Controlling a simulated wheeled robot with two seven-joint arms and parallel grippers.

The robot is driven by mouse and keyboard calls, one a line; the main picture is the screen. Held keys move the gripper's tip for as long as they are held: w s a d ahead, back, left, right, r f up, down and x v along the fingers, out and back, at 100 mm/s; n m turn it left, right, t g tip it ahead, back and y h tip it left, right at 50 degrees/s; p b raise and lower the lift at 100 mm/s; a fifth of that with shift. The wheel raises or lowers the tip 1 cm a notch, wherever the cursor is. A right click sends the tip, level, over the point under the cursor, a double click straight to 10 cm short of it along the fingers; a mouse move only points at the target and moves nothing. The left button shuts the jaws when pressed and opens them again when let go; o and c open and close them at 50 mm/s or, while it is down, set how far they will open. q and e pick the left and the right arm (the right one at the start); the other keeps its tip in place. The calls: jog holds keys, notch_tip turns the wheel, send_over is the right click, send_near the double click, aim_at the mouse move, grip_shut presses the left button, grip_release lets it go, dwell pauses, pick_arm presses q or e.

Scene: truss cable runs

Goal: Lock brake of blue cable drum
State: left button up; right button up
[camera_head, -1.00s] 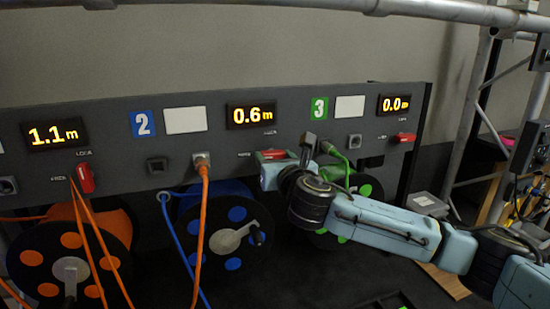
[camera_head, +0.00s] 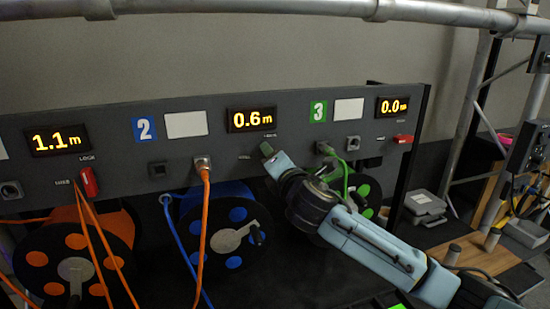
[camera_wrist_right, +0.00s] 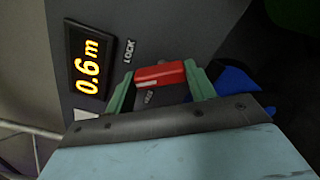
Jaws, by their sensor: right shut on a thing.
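The blue cable drum (camera_head: 238,214) hangs below the panel, under the 0.6 m display (camera_head: 251,119) and the number 2 plate. Its red brake lever (camera_wrist_right: 160,74) shows in the right wrist view between the two green fingers of my right gripper (camera_wrist_right: 159,84), which is shut on it. A LOCK label (camera_wrist_right: 129,50) lies beside the display; the other label, near the lever, is partly covered. In the head view my right gripper (camera_head: 268,153) is at the panel and hides the lever. My left gripper is in neither view.
The orange drum (camera_head: 72,257) stands at left, its red lever (camera_head: 88,182) above. The green drum (camera_head: 365,190) is partly behind my right arm; its red lever (camera_head: 403,138) is at right. An orange cable (camera_head: 203,235) crosses in front of the blue drum.

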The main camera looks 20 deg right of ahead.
jog(key=m+p, duration=0.1)
jog(key=m, duration=0.6)
jog(key=shift+d, duration=0.15)
dwell(0.6)
jog(key=o, duration=1)
jog(key=s+b, duration=0.1)
jog(key=s, duration=1.2)
jog(key=shift+s+d+b, duration=0.2)
jog(key=shift+b, duration=0.15)
